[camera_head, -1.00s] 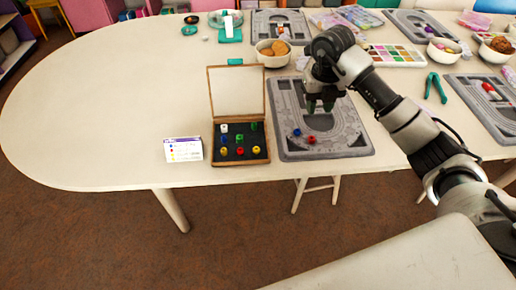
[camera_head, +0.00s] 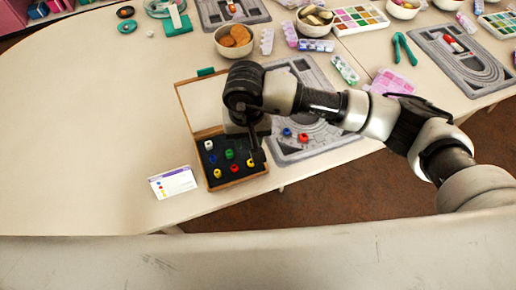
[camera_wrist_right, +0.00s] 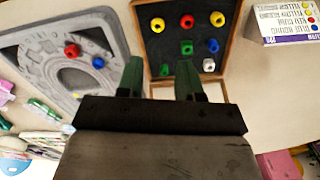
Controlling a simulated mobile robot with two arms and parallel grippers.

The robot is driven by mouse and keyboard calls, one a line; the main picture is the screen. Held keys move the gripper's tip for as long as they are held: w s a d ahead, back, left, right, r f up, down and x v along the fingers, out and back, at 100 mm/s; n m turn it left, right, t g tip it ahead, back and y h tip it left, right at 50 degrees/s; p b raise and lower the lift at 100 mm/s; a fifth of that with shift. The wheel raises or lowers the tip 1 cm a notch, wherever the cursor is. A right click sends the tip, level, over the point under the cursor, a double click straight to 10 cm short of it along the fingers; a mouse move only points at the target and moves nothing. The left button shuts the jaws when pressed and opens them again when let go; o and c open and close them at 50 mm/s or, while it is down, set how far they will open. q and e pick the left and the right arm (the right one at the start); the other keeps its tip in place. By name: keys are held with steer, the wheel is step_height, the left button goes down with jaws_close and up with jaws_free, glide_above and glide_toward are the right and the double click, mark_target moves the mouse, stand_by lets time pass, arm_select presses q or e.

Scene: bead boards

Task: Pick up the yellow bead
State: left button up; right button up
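A yellow bead (camera_head: 217,173) sits in the front left of the dark-lined wooden bead box (camera_head: 240,180); it also shows in the wrist view (camera_wrist_right: 217,18). A second yellow bead (camera_wrist_right: 157,25) sits in the same row, past a red bead (camera_wrist_right: 187,20). In the head view my gripper mostly hides that side. My right gripper (camera_wrist_right: 160,72) is open, its green-tipped fingers apart above the box and holding nothing. My left gripper is not in view.
The open lid (camera_head: 203,107) stands behind the box. A printed card (camera_head: 172,182) is left of it. The grey bead board (camera_head: 325,141) with red (camera_head: 303,137) and blue (camera_head: 287,132) beads lies to the right. A bowl (camera_head: 233,42) stands behind. The table's left is clear.

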steer(key=shift+n, duration=0.3)
steer(key=f, duration=0.5)
steer(key=shift+s+p, duration=0.3)
steer(key=shift+p, duration=0.05)
steer(key=f, duration=0.1)
steer(key=f+p, duration=0.1)
steer(key=f, duration=0.2)
steer(key=shift+w+d+f, duration=0.1)
steer(key=shift+d+f, duration=0.15)
steer(key=shift+f, duration=0.6)
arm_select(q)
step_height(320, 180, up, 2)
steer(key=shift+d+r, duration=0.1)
arm_select(e)
jaws_close()
